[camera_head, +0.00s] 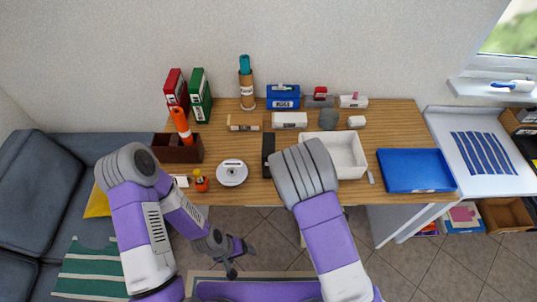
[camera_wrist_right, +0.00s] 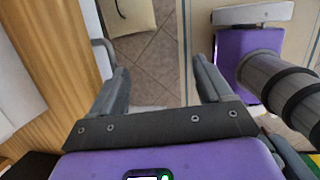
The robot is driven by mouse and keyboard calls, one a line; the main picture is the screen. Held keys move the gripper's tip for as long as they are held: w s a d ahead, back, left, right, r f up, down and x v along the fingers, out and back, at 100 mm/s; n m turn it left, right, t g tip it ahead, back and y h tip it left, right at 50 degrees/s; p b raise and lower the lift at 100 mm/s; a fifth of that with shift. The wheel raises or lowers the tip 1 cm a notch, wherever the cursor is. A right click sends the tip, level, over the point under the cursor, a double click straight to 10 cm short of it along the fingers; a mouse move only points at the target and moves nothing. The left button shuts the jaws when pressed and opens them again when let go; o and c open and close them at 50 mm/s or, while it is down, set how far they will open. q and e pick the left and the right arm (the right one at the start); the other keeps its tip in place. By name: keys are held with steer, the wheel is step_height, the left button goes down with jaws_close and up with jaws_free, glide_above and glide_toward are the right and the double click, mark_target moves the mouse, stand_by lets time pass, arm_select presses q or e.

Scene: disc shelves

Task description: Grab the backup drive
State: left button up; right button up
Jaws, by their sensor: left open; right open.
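A narrow black box (camera_head: 268,153) stands on the wooden desk near its middle, just left of the white tray; it may be the backup drive, but no label is readable. My left gripper (camera_head: 242,261) is open and empty, below the desk's front edge and well apart from the black box.
The desk (camera_head: 385,120) also holds a white tray (camera_head: 348,155), a blue tray (camera_head: 415,170), a white disc spindle (camera_head: 232,172), a small orange bottle (camera_head: 200,181), and red (camera_head: 176,88) and green (camera_head: 200,95) binders. A sofa (camera_head: 35,175) stands at left.

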steer(key=w+a+r+n+t+h, duration=0.25)
steer(key=w+r+n, duration=0.5)
steer(key=r, duration=0.45)
steer(key=n+t+y+b, duration=0.5)
steer(key=n+t+b, duration=0.45)
steer(key=b, duration=0.45)
glide_toward(269, 149)
steer(key=x, duration=0.3)
steer(key=shift+f, duration=0.35)
steer(key=shift+w+a, duration=0.1)
steer(key=shift+w, duration=0.3)
steer(key=b+x, duration=0.1)
steer(key=x, duration=0.5)
steer(key=shift+w+b, duration=0.4)
steer(key=shift+c, duration=0.3)
jaws_close()
